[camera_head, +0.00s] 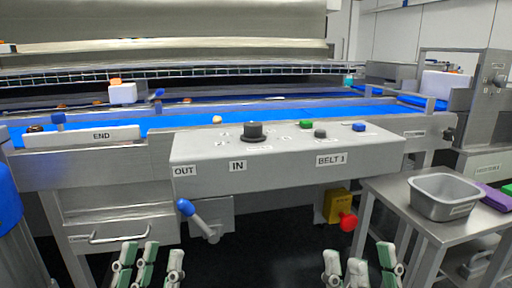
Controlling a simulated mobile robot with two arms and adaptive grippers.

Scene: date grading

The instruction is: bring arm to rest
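My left gripper (150,262) is at the bottom edge, left of centre, with its pale green and white fingers pointing up and spread apart. My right gripper (358,266) is at the bottom edge, right of centre, with its fingers also spread apart. Nothing shows between the fingers of either one. Both are in front of the control box (290,150) and apart from it. The arms behind the grippers are out of the frame.
A blue belt (270,106) runs behind the control box. A blue-handled lever (186,208) and a red knob (348,220) stick out below it. At right, a steel table (400,200) holds a grey bin (443,196). Dark floor shows between the grippers.

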